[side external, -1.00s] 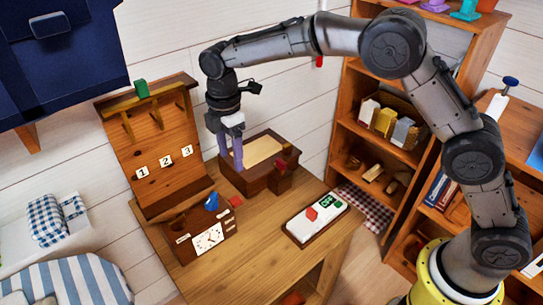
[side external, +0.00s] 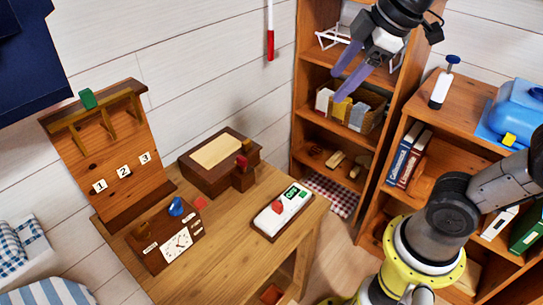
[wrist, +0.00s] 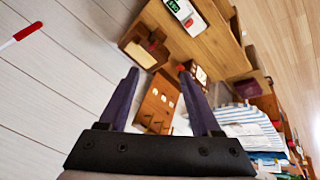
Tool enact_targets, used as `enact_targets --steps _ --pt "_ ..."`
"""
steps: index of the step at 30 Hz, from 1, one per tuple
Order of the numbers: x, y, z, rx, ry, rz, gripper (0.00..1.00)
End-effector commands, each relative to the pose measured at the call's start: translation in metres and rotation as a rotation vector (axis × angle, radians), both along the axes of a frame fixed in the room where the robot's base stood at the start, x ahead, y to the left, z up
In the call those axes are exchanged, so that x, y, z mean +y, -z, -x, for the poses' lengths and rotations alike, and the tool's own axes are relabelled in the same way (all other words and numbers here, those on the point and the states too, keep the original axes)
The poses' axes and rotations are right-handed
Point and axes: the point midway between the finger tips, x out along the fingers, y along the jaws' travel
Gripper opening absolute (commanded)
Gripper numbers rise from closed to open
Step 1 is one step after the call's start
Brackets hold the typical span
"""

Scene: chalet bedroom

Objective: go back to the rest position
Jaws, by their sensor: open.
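My gripper (side external: 350,75) is raised high at the upper right of the side view, in front of the tall shelf. Its two purple fingers are apart with nothing between them. In the wrist view my gripper (wrist: 162,100) also shows open and empty, with the desk far beyond the fingers. My upper arm links run out of the top and right of the side view.
The wooden desk (side external: 225,262) holds a brown box (side external: 208,178), a clock box (side external: 160,243) and a white panel (side external: 285,210). A numbered rack (side external: 110,150) stands at left. The bookshelf (side external: 300,100) and a low cabinet (side external: 470,107) stand at right.

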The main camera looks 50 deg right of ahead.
Motion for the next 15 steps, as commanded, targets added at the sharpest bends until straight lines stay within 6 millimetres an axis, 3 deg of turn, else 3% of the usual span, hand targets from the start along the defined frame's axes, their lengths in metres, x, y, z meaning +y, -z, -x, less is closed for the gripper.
enact_targets --steps 3,7,12,15 --pt "-0.009 0.02 0.041 -0.031 0.158 -0.068 0.65" --pt "-0.014 0.052 0.074 -0.038 0.332 -0.153 0.65" --pt "-0.014 0.089 0.093 0.005 0.521 -0.243 0.65" --pt "-0.014 0.09 0.092 0.002 0.591 -0.282 0.65"
